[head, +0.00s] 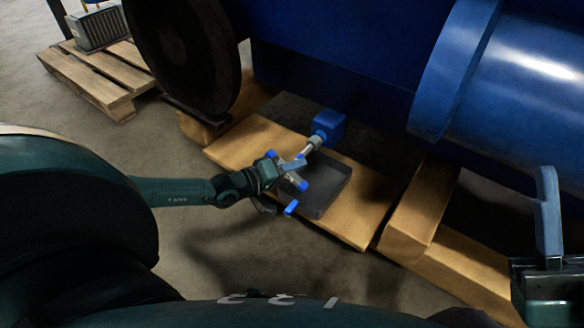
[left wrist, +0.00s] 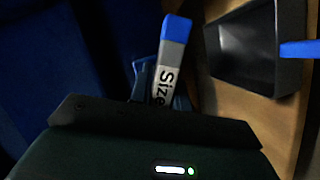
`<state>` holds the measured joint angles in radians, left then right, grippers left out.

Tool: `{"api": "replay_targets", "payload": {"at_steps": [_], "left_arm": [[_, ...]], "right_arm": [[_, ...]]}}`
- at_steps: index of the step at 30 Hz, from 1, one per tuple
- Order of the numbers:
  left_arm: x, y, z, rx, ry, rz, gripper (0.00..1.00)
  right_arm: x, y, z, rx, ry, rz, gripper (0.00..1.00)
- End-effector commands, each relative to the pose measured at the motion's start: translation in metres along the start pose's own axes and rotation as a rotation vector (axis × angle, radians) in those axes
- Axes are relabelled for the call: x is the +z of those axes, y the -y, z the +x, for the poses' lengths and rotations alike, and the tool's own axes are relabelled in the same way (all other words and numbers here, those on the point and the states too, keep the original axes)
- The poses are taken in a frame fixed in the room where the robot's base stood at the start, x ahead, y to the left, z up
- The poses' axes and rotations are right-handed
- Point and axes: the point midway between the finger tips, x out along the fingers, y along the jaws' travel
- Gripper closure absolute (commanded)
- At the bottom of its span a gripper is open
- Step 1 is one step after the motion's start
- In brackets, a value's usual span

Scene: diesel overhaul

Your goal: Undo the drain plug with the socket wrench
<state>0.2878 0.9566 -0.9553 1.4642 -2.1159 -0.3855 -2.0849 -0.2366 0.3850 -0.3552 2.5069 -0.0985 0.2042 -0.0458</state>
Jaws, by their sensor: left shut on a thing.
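The socket wrench (head: 297,166) has grey metal bars with blue ends. My left gripper (head: 281,174) is shut on it. Its grey shaft points up and right to a blue block (head: 329,124) under the engine, where the drain plug appears to be. The plug itself is hidden, and I cannot tell whether the socket is fully seated.
A black drain pan (head: 332,196) lies below the wrench on a wooden pallet (head: 240,150); it also shows in the left wrist view (left wrist: 232,62). The blue engine (head: 330,60) hangs close above.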

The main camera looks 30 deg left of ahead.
Motion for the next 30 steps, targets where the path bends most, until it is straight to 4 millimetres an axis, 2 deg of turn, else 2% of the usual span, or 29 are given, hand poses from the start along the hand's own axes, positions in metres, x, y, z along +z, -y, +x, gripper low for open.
{"api": "replay_targets", "payload": {"at_steps": [14,23,30], "left_arm": [[-0.0030,-0.0029,-0.0013,0.258,0.000,-0.604,1.00],[-0.0044,-0.0040,-0.0037,0.477,-0.002,-1.131,1.00],[-0.0064,-0.0063,-0.0056,0.677,-0.002,-1.603,1.00]], "right_arm": [[0.0003,0.0003,-0.0002,0.000,0.001,0.001,0.64],[0.0005,0.0005,-0.0002,-0.001,0.002,0.002,0.64],[0.0006,0.0005,-0.0003,-0.001,0.002,0.002,0.64]]}}
